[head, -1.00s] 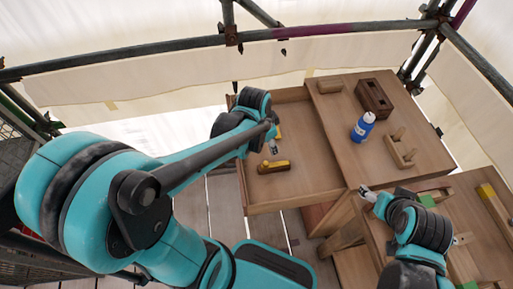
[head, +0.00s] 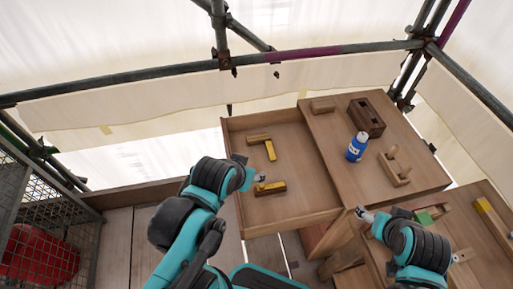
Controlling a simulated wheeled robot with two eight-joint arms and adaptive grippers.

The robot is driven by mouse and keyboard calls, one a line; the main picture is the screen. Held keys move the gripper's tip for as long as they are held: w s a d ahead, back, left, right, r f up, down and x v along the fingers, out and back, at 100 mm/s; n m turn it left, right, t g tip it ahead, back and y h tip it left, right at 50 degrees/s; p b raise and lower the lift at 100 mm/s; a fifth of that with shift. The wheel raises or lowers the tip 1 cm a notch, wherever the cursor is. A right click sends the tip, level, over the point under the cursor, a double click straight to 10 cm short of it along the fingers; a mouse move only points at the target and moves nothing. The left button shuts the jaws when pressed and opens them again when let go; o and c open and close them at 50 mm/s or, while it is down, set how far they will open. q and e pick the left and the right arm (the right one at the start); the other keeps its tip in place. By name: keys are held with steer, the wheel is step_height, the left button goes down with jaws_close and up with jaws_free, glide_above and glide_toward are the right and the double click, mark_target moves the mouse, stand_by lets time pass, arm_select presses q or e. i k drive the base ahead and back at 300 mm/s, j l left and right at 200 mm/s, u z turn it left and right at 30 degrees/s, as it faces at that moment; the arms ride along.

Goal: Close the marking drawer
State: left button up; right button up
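The wooden drawer (head: 305,172) stands open, sticking out to the left of the bench top in the head view. Inside it lie an L-shaped yellow and wood tool (head: 268,150) and a second yellow and brown tool (head: 275,188). My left gripper (head: 262,184) is over the drawer's left end, close to the second tool; whether it touches anything is unclear, and its fingers are too small to read. My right gripper (head: 363,214) is by the front edge of the bench, right of the drawer, with its finger opening unclear.
On the bench top (head: 345,165) stand a blue bottle (head: 356,148), a dark slotted wooden box (head: 366,116), a small block (head: 323,106) and a pegged wooden piece (head: 395,167). A lower bench lies at right. Scaffold poles (head: 150,84) run behind; a mesh cage (head: 70,215) is at left.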

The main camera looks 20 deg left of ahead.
mark_target(312, 197)
steer(key=k+j+u, duration=0.3)
steer(key=j+u, duration=0.35)
steer(key=k+j+z, duration=0.1)
steer(key=j+z, duration=0.25)
steer(key=k+j+z, duration=0.2)
steer(key=j+z, duration=0.15)
